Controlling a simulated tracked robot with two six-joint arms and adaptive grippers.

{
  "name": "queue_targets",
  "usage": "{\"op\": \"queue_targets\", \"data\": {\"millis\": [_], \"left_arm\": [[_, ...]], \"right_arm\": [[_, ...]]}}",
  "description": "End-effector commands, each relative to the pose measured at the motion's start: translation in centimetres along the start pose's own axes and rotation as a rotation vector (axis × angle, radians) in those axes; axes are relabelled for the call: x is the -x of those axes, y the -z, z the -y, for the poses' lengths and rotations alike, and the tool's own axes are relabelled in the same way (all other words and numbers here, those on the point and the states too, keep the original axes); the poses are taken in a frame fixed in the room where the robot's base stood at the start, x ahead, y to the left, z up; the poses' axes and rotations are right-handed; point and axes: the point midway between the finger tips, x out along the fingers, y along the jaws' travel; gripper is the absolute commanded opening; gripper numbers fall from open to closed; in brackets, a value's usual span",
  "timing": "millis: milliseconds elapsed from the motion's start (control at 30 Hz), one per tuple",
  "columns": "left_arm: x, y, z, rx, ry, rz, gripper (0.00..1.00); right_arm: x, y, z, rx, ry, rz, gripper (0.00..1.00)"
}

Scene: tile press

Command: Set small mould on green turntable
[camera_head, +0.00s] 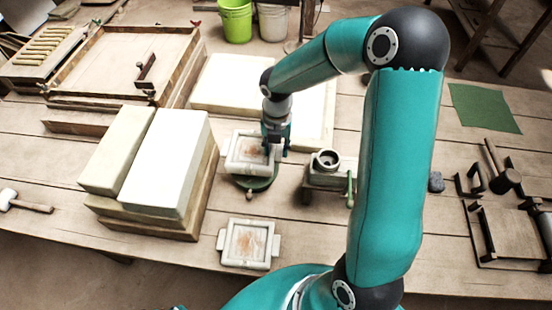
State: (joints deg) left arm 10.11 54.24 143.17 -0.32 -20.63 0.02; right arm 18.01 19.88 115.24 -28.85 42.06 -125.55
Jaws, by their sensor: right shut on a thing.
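A pale square mould (240,162) with a brownish floor is at or just above the green turntable (262,184), whose rim shows below its front edge. I take it for the small mould. My right gripper (276,148) points down and is shut on the mould's right side. I cannot tell whether the mould touches the turntable. A second, similar pale mould (249,262) with side lugs lies on the table nearer to me. My left gripper is not in view.
Stacked pale slabs (165,160) stand left of the turntable. A small press-like device (325,178) with a green handle stands close on the right. Flat pale slabs (230,82) lie behind. A green cloth (484,108) and dark tools (505,182) are at right.

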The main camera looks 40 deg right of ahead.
Motion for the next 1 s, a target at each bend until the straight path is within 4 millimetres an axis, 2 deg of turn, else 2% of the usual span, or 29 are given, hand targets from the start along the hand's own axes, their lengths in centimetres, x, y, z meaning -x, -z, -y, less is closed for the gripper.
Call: {"op": "queue_targets", "data": {"millis": [100,267,533,800,833,967,1000], "left_arm": [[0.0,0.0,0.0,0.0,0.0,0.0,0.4],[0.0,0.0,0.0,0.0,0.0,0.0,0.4],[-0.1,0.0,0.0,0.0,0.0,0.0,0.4],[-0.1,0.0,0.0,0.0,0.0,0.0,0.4],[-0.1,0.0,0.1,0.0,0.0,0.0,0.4],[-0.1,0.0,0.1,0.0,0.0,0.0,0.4],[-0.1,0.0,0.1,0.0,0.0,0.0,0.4]], "right_arm": [[-1.2,-0.1,0.1,-0.002,-0.001,0.001,0.0],[-2.1,-0.1,0.0,-0.002,-0.001,0.002,0.0],[-5.5,-0.1,0.1,-0.001,-0.001,0.001,0.0],[-5.9,-0.1,0.1,-0.003,-0.002,0.002,0.0],[-6.0,0.0,0.1,-0.002,0.0,0.0,0.41],[-6.0,0.0,0.1,-0.002,0.0,0.0,0.62],[-6.0,0.0,0.1,-0.002,0.0,0.0,0.63]]}}
